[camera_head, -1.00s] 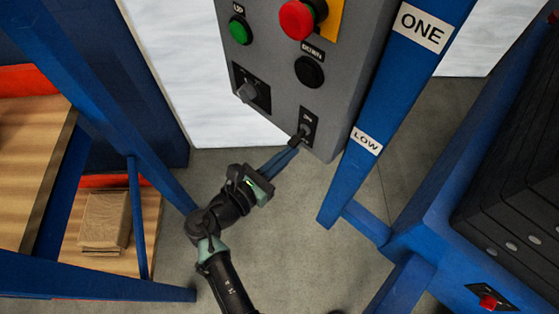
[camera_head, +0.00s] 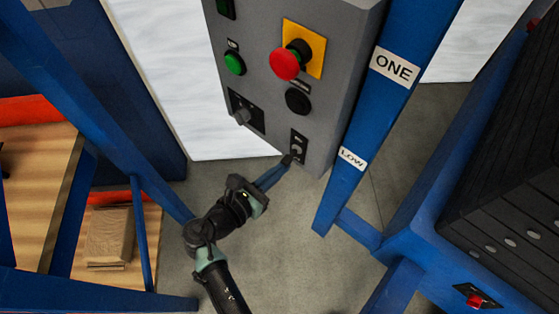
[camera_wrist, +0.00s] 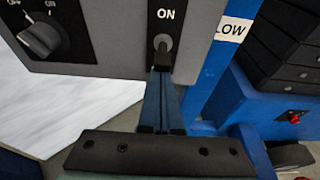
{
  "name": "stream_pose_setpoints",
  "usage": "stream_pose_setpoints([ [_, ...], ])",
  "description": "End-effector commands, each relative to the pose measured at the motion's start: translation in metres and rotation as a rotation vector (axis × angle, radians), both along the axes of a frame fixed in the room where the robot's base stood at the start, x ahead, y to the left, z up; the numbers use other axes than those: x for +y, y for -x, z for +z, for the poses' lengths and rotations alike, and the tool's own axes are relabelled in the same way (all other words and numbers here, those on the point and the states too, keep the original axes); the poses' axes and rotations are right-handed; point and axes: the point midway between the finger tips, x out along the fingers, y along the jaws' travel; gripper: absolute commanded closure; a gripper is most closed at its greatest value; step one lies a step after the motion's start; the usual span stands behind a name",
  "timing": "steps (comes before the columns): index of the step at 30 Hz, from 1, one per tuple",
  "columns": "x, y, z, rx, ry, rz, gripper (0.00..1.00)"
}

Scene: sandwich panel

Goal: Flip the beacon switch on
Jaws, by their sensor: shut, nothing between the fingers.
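The beacon switch (camera_head: 299,145) is a small toggle on a black plate at the lower right of the grey control panel (camera_head: 272,122). In the wrist view its silver part (camera_wrist: 162,41) shows just under the word ON. My gripper (camera_head: 288,160) is shut and empty, reaching up from below. Its dark fingertips (camera_wrist: 161,62) are at the lower end of the switch and cover part of it. I cannot tell whether they touch it or which way the lever points.
A rotary knob (camera_head: 243,116), a green button (camera_head: 234,63), a black button (camera_head: 298,101) and a red mushroom button (camera_head: 285,64) are on the same panel. A blue post (camera_head: 372,120) stands close on the right. A wooden shelf (camera_head: 40,183) is at the left.

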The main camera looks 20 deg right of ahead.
Motion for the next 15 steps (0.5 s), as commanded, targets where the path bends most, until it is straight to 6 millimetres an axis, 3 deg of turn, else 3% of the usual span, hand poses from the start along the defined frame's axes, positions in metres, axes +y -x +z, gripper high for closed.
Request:
stream_pose_setpoints([
  [1, -0.001, 0.000, 0.011, 0.009, -0.015, -0.002, 1.00],
  [14, 0.001, 0.001, 0.021, 0.095, -0.170, -0.002, 1.00],
  [15, 0.002, 0.001, 0.015, 0.097, -0.174, -0.001, 1.00],
])
